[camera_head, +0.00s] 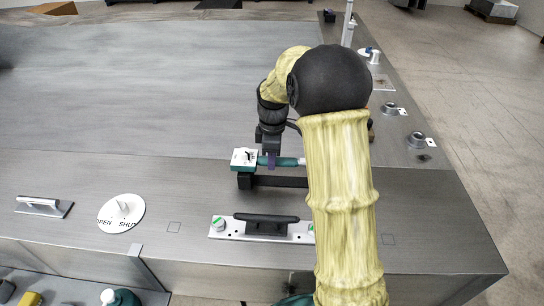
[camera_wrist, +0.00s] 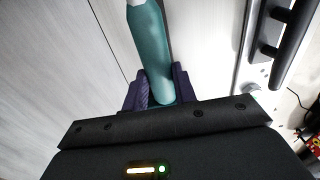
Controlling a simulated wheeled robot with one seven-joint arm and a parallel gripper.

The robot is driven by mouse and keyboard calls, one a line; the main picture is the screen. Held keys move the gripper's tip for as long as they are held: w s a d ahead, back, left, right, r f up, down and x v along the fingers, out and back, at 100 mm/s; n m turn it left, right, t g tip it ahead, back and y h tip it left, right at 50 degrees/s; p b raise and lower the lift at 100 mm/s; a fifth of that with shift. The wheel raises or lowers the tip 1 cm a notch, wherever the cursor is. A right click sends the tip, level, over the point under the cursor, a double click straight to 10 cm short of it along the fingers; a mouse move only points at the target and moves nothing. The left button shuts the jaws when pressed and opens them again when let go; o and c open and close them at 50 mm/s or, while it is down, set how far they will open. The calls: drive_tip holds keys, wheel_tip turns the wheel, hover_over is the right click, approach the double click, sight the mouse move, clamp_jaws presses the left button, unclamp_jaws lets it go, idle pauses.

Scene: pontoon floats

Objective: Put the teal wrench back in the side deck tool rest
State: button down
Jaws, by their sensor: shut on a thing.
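The teal wrench (camera_head: 284,161) lies level across the picture in the head view, and my arm hides its right part. A teal block with a white top (camera_head: 244,159) is at its left end. My gripper (camera_head: 271,160) is shut on the wrench's handle. In the wrist view the teal handle (camera_wrist: 150,50) sits between my purple fingers (camera_wrist: 157,88), with a pale part at the top edge. A dark bar with an end block (camera_head: 272,181), likely the tool rest, is just below the wrench in the head view. Whether they touch, I cannot tell.
A white plate with a black handle (camera_head: 265,226) is fixed on the deck in front. A round OPEN/SHUT dial (camera_head: 121,213) and a small white handle (camera_head: 44,207) are to the left. Round fittings (camera_head: 390,108) line the right side. The broad grey deck behind is clear.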

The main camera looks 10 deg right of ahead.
drive_tip(key=shift+f, duration=0.75)
idle(0.9)
drive_tip(key=c, duration=1)
unclamp_jaws()
drive_tip(key=shift+c, duration=0.2)
drive_tip(key=shift+s, duration=0.1)
wheel_tip(320, 180, up, 17)
drive_tip(key=b, duration=0.2)
drive_tip(key=shift+d+r, duration=0.15)
drive_tip(key=shift+r, duration=0.05)
